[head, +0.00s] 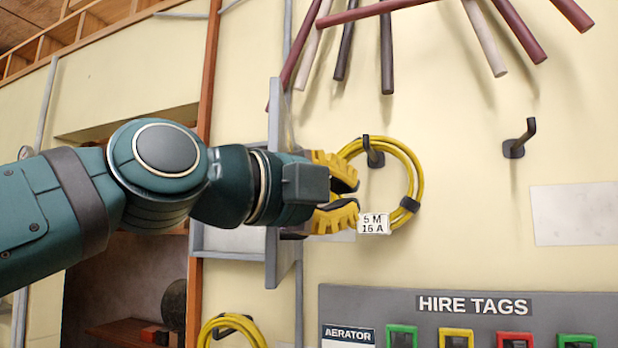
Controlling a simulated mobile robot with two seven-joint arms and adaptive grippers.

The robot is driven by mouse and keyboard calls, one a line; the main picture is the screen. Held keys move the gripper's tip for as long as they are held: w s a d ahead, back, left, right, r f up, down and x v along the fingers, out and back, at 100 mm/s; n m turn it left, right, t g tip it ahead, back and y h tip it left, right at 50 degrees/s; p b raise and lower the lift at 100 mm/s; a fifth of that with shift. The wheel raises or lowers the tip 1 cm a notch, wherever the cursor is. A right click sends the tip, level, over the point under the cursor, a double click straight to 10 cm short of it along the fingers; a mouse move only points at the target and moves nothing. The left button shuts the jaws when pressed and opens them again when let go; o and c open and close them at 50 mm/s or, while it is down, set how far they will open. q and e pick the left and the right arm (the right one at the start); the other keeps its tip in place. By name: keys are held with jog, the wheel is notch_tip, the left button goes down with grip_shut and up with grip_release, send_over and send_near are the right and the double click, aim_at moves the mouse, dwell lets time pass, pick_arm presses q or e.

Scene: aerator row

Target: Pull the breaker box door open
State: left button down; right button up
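The grey breaker box (228,241) is on the cream wall, left of centre, largely hidden behind my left arm. Its grey door (284,262) stands out from the box at the right side, seen nearly edge-on, so it looks open. My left gripper (350,190) reaches across in front of the door, with its yellow fingers to the door's right. The fingers are apart with a gap between them, and I see nothing held. Whether the gripper or arm touches the door cannot be told. My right gripper is not in view.
A coiled yellow cable (418,170) hangs on a hook just behind the fingertips, with a tag (374,224). Another empty hook (518,143) is to the right. A HIRE TAGS board (400,303) is below. Another yellow coil (213,328) hangs lower left.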

pick_arm(q)
jog(key=shift+w+a, duration=1.05)
jog(key=shift+w, duration=0.1)
jog(key=shift+a+b, duration=0.1)
jog(key=shift+b, duration=0.2)
